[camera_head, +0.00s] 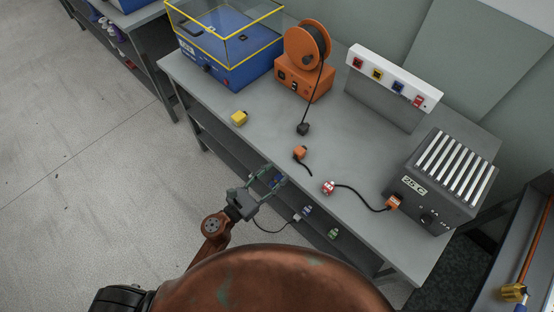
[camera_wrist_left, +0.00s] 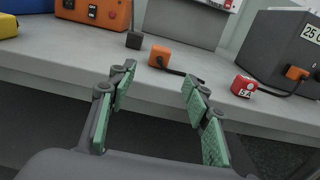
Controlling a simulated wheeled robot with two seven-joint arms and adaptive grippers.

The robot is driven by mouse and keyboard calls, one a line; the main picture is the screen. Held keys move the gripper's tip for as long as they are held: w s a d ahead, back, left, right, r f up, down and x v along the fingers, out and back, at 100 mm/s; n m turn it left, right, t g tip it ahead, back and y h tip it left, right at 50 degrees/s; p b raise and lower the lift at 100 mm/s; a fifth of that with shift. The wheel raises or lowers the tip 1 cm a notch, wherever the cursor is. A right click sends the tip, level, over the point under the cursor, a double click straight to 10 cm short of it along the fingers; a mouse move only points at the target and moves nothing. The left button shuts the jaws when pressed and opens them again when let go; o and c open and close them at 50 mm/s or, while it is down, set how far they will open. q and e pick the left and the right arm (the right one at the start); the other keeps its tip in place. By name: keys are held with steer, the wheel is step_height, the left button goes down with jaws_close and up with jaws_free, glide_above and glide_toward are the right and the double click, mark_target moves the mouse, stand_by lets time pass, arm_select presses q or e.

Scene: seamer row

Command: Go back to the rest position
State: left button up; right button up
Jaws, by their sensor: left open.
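My left gripper (camera_head: 268,178) is open at the front edge of the grey workbench (camera_head: 240,155), with its arm coming in from the lower left. In the left wrist view its two green-padded fingers (camera_wrist_left: 158,82) stand wide apart with nothing seen between them. The bench edge and an orange plug (camera_wrist_left: 166,56) lie beyond the fingertips. The orange plug (camera_head: 299,152) rests on the bench with a short dark cable. My right gripper is not in view.
On the bench are a blue machine with a yellow-edged clear cover (camera_head: 230,65), an orange reel unit (camera_head: 303,82), a socket panel (camera_head: 393,78), a ribbed grey box (camera_head: 445,180), a yellow block (camera_head: 239,118) and a red plug (camera_head: 328,188). Open floor (camera_head: 80,170) lies left.

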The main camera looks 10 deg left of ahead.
arm_select(q)
steer(key=shift+f, duration=0.1)
